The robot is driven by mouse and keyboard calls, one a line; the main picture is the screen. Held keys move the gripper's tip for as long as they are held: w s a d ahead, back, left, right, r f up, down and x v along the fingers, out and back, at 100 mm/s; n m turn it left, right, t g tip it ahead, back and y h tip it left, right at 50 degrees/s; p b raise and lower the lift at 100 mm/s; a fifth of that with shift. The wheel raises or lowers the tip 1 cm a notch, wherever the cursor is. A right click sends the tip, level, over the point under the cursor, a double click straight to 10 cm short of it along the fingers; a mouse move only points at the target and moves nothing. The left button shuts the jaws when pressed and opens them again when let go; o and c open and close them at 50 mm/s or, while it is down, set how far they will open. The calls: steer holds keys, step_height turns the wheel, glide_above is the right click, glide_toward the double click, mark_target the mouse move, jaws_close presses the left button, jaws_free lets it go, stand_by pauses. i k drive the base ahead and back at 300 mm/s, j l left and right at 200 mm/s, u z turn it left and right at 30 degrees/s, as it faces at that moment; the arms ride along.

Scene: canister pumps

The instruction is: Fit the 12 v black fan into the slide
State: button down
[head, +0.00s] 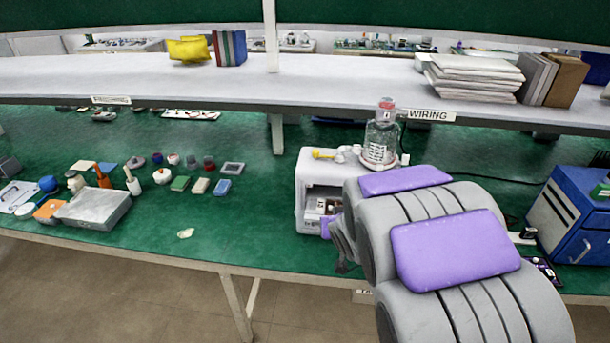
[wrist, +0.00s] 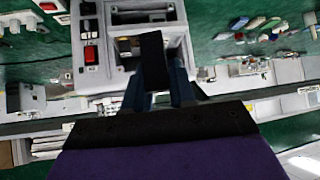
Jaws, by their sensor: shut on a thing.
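The white pump housing (head: 308,198) stands on the green bench, with an open bay in its front. In the wrist view the housing (wrist: 182,38) is ahead of my gripper, and its bay (wrist: 126,46) faces me. My gripper (wrist: 155,84) is shut on a black flat piece, which looks like the fan (wrist: 152,52). The fan is seen nearly edge-on in front of the bay. I cannot tell whether it touches the housing or has entered it. The slide cannot be made out. In the head view my arm hides the gripper's fingers and the fan.
A clear bottle (head: 381,138) and a yellow part (head: 323,154) sit on top of the housing. A blue cabinet (head: 570,215) stands at right. A grey tray (head: 95,208) and several small parts lie at left. The bench left of the housing is mostly clear.

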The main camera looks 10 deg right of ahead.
mark_target(315, 207)
steer(key=z, duration=1.1)
steer(key=j+z, duration=0.75)
steer(key=j, duration=0.15)
steer(key=k+j+z, duration=0.15)
steer(key=j+z, duration=0.2)
steer(key=k+j+z, duration=0.2)
steer(key=j+z, duration=0.2)
steer(key=k+j, duration=0.2)
steer(key=j, duration=0.15)
steer(key=k+j, duration=0.15)
steer(key=j, duration=0.2)
steer(key=k+j+z, duration=0.1)
steer(key=j, duration=0.25)
steer(key=k, duration=0.1)
